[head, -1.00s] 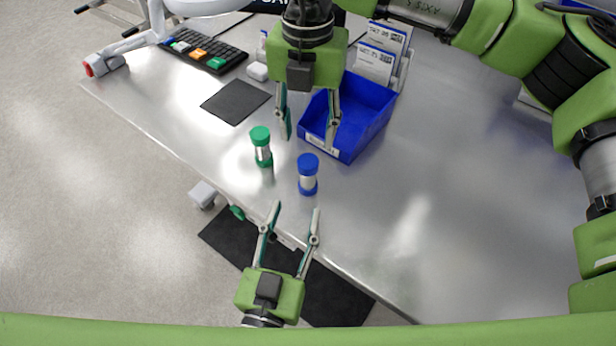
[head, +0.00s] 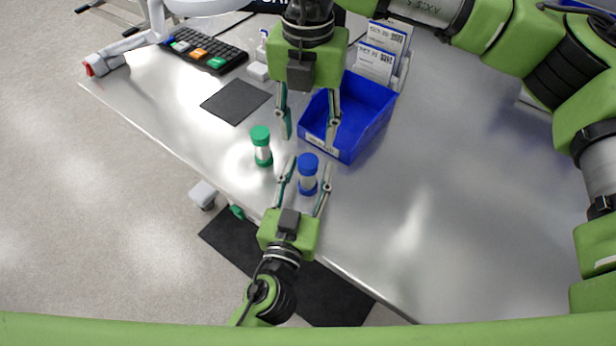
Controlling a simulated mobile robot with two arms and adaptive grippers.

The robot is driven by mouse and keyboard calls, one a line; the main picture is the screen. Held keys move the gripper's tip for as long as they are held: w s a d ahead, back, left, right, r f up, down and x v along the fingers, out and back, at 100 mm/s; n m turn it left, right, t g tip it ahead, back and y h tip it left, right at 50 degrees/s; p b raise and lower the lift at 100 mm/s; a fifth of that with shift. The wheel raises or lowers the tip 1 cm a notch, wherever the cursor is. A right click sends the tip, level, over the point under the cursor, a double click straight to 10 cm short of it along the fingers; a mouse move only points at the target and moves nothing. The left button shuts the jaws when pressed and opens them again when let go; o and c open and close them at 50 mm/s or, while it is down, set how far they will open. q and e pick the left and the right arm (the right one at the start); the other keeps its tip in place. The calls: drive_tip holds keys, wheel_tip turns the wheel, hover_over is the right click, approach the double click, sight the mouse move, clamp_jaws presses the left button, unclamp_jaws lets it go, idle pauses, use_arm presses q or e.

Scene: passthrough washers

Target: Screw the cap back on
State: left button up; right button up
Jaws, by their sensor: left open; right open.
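A container with a blue cap (head: 308,173) stands upright on the metal table, with its blue cap on top. A similar green-capped container (head: 261,146) stands upright to its left. My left gripper (head: 308,170) is open, with one finger on each side of the blue-capped container; I cannot tell whether they touch it. My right gripper (head: 308,131) is open and empty, pointing down above the table between the containers and the blue bin. No loose cap shows.
A blue bin (head: 374,131) sits behind and to the right, close to my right gripper. A dark square mat (head: 236,101), a keyboard (head: 205,53) and card holders (head: 388,55) lie further back. The table (head: 450,200) is clear on the right.

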use_arm(q)
clamp_jaws()
use_arm(e)
drive_tip(key=n, duration=0.6)
drive_tip(key=shift+n, duration=0.4)
drive_tip(key=n, duration=0.7)
drive_tip(key=shift+n, duration=0.4)
drive_tip(key=n, duration=0.3)
drive_tip(key=shift+n, duration=0.4)
drive_tip(key=n, duration=0.7)
drive_tip(key=shift+n, duration=0.4)
drive_tip(key=n, duration=0.5)
